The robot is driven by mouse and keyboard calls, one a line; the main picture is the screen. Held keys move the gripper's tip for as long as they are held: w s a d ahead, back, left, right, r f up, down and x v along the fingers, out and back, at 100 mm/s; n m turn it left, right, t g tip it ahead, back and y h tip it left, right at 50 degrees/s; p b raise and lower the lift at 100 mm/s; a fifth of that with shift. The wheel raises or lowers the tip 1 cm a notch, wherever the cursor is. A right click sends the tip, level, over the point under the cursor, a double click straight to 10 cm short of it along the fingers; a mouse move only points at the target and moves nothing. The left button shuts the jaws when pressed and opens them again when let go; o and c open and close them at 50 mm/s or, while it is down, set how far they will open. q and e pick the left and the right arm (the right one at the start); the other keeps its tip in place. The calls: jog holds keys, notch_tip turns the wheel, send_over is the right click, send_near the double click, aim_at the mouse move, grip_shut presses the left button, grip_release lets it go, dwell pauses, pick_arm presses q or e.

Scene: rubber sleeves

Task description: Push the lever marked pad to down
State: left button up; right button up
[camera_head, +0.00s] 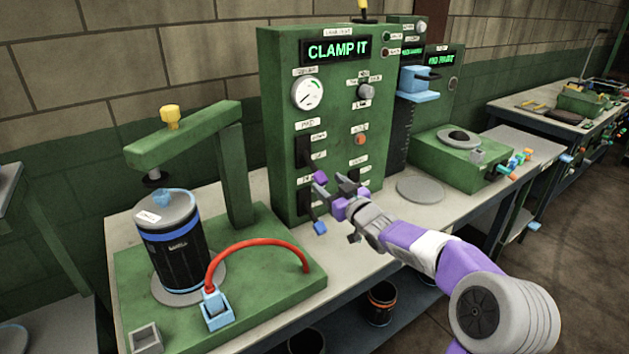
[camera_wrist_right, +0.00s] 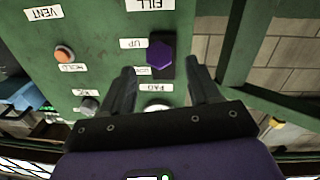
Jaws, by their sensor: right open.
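The pad lever has a purple knob (camera_head: 320,177) on a dark slot of the green cabinet (camera_head: 277,110), under the PAD label. In the head view the knob sits low, below its slot. In the right wrist view, which is upside down, the knob (camera_wrist_right: 160,52) lies at the FILL-label end of the slot, beside the UP label. My right gripper (camera_head: 334,187) is open just in front of the panel. Its fingers (camera_wrist_right: 162,76) stand to either side of the knob's line and look short of it; contact cannot be told. My left gripper is not in view.
A blue-tipped lever (camera_head: 319,227) hangs just below, close to my right gripper. An orange button (camera_head: 360,139) and a grey knob (camera_head: 366,91) are to the right. A green press stand (camera_head: 240,170) holds a black canister (camera_head: 180,255) at left. A round grey plate (camera_head: 420,189) lies on the right.

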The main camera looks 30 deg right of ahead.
aim_at(320, 177)
jog(key=shift+w+a+b, duration=0.1)
jog(key=shift+w+b, duration=0.25)
jog(key=shift+w, duration=3.35)
jog(key=shift+c, duration=0.3)
grip_shut()
